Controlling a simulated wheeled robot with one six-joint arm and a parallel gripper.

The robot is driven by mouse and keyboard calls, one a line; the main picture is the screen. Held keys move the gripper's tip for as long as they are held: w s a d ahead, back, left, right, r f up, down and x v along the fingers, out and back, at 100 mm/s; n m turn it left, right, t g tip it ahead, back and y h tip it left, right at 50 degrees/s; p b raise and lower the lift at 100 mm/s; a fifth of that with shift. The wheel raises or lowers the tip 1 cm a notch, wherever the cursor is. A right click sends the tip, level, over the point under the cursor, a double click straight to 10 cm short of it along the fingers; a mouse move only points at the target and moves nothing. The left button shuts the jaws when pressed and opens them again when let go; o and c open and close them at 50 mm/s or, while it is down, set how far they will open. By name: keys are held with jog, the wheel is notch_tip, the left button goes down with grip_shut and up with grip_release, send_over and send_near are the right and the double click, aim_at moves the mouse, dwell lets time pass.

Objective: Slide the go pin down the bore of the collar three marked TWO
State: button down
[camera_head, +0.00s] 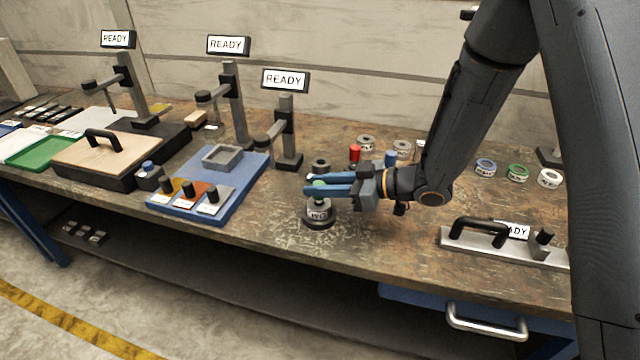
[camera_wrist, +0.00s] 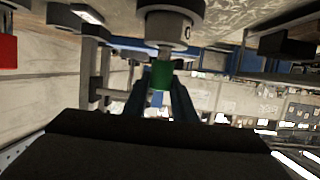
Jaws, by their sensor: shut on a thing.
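My gripper (camera_head: 318,186) is shut on the green-handled go pin (camera_wrist: 161,75), which also shows between the blue fingers in the head view (camera_head: 319,185). A short length of the pin's metal shaft shows beyond the handle, pointing at a grey collar (camera_wrist: 170,30). This collar stands on a dark round base in the head view (camera_head: 319,211), directly below my gripper. Its label is too small to read surely. The pin looks roughly in line with the collar, but I cannot tell whether its tip is inside the bore.
A red cylinder (camera_head: 354,153) and grey collars (camera_head: 366,143) stand behind my gripper. A blue tray (camera_head: 232,183) and a stand (camera_head: 287,135) are to the left. Coloured collars (camera_head: 518,172) and a handled plate (camera_head: 480,242) are to the right.

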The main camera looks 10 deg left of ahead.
jog(key=shift+f, duration=0.1)
jog(key=c, duration=1.4)
grip_release()
jog(key=shift+b+v, duration=0.8)
jog(key=shift+v, duration=3.15)
